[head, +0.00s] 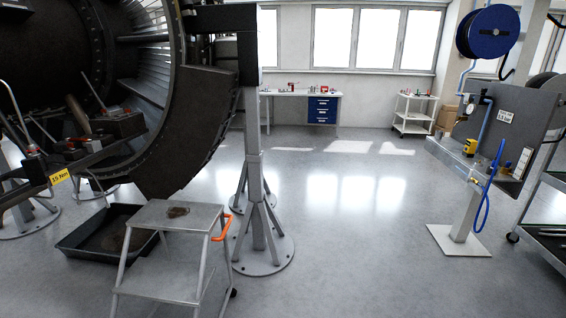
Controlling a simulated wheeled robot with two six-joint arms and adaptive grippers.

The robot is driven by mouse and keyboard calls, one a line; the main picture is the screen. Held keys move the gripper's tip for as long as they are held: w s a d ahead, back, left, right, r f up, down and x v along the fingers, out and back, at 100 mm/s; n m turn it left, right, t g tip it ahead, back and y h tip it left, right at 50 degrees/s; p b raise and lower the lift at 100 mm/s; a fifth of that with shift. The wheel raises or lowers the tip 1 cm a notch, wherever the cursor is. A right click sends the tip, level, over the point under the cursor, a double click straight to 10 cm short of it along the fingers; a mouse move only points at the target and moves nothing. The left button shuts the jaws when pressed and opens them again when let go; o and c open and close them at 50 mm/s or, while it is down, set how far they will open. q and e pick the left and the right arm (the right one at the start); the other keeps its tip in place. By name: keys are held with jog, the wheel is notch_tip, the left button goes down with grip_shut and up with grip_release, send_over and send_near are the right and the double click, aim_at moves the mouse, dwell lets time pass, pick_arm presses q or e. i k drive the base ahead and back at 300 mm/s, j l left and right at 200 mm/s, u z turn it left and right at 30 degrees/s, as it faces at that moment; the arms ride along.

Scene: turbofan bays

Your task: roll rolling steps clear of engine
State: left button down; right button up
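The rolling steps (193,216) stand at the lower left, upright on the grey floor. They have grey treads, metal legs, an orange handle (222,228) on the right side and a dark castor at the right. A brown patch marks the top tread. The engine (210,115), a large dark round casing with its cowl open, fills the upper left behind the steps. The steps stand in front of its lower edge, and I cannot tell the exact gap. Neither of my grippers is in view.
A black drip tray (75,243) lies left of the steps, partly hidden by them. A grey support stand (254,190) with a round base stands just behind and right. Open floor (350,255) lies to the right, up to a hose-reel post (460,242). A tool rack stands far right.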

aim_at(168, 281)
jog(key=i+u, duration=0.15)
jog(key=u, duration=0.95)
jog(key=i+l+u, duration=0.5)
jog(key=l, duration=0.15)
jog(key=i+l+u, duration=0.35)
jog(key=l+u, duration=0.15)
jog(key=l, duration=0.3)
